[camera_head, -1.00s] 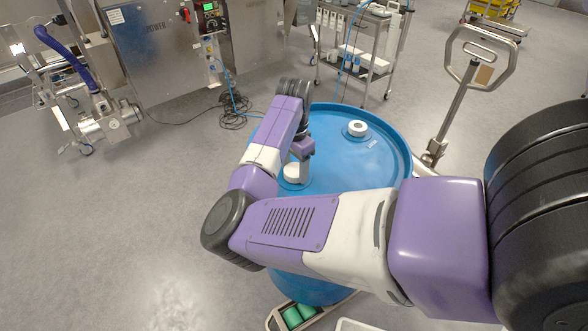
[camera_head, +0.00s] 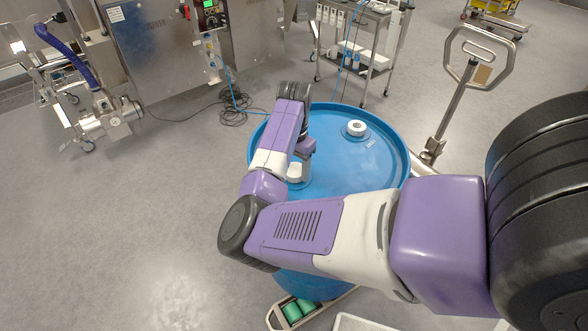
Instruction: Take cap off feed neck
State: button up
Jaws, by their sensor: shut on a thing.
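A blue drum (camera_head: 345,170) stands in the middle of the head view. A white cap (camera_head: 297,173) sits at the left part of its lid, in a round blue collar. My gripper (camera_head: 301,162) reaches down to this cap from above and is shut on it. The fingers are mostly hidden by my own arm, so the exact grasp is hard to see. The cap looks upright and at the collar; I cannot tell whether it is clear of the neck. A second white round fitting (camera_head: 356,128) sits on the far right part of the lid.
A steel pallet-truck handle (camera_head: 465,90) rises right of the drum. Green rollers (camera_head: 298,309) show below it. A steel cart (camera_head: 362,45) and a steel machine (camera_head: 165,40) stand behind. Cables (camera_head: 236,108) lie on the floor.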

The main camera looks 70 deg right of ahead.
jog(key=shift+r+n+p, duration=0.1)
jog(key=shift+n+p, duration=0.85)
jog(key=shift+n, duration=0.05)
jog(key=shift+n, duration=0.4)
jog(key=shift+n+p, duration=0.4)
jog(key=shift+p, duration=0.3)
jog(key=shift+n+p, duration=1.3)
jog(key=shift+n, duration=0.8)
jog(key=n, duration=0.3)
jog(key=shift+s, duration=0.1)
jog(key=shift+n, duration=1.1)
